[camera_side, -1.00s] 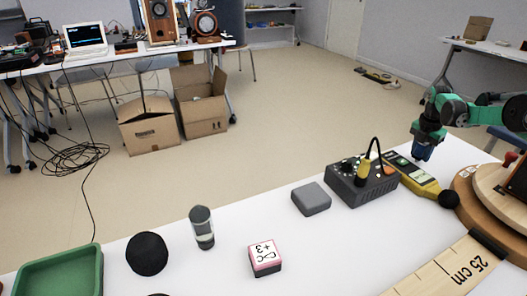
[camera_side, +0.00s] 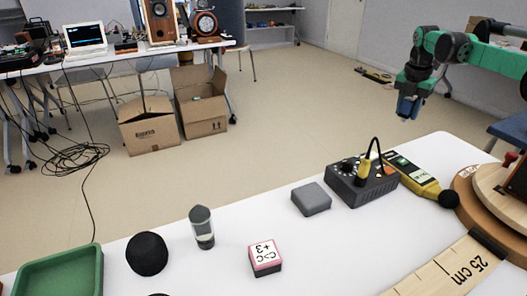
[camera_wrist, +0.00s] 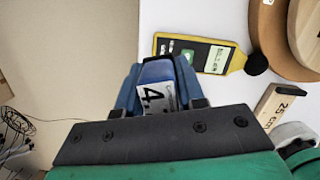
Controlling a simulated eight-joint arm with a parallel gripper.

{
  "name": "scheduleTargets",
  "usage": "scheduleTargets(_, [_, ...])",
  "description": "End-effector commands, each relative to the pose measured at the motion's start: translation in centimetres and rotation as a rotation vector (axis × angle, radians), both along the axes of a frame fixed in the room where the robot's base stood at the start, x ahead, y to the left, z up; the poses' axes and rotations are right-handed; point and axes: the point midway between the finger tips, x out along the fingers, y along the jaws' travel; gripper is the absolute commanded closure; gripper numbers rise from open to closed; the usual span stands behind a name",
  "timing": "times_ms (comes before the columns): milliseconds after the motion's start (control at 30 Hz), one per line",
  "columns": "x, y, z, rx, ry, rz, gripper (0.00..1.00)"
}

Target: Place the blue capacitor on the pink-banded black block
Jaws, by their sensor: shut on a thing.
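The blue capacitor (camera_wrist: 158,70) sits between the blue fingers of my gripper (camera_wrist: 157,84) in the wrist view, a white label with a "4" facing the camera. In the side view my gripper (camera_side: 408,106) is raised at the upper right, above the far right end of the table. The capacitor is hard to tell from the blue fingers there. The pink-banded black block (camera_side: 265,268) stands on the white table, front centre, with a white printed top and nothing on it. It is far to the left of my gripper and lower.
Near the block are a grey block (camera_side: 311,199), a grey-capped cylinder (camera_side: 202,228), a black round object (camera_side: 147,254) and a green tray (camera_side: 60,272). A knobbed control box (camera_side: 347,185) and a yellow meter (camera_side: 416,180) stand at right. A ruler (camera_side: 445,275) lies in front.

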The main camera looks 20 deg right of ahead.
Motion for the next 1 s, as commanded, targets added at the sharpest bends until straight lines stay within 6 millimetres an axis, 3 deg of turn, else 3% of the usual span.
scheduleTargets(33, [0.9,2.7,0.8,0.0,0.0,0.067,1.0])
scheduleTargets(133, [2.1,7.8,2.2,0.0,0.0,0.197,1.0])
scheduleTargets(300, [2.6,16.8,4.6,0.0,0.0,0.423,1.0])
scheduleTargets(467, [1.2,25.0,6.7,0.0,0.001,0.643,1.0])
scheduleTargets(600, [-1.6,31.8,8.4,0.0,0.001,0.843,1.0])
scheduleTargets(800, [-6.8,39.2,10.4,0.0,0.0,1.101,1.0])
scheduleTargets(1000, [-10.5,42.6,11.3,-0.001,-0.001,1.252,1.0])
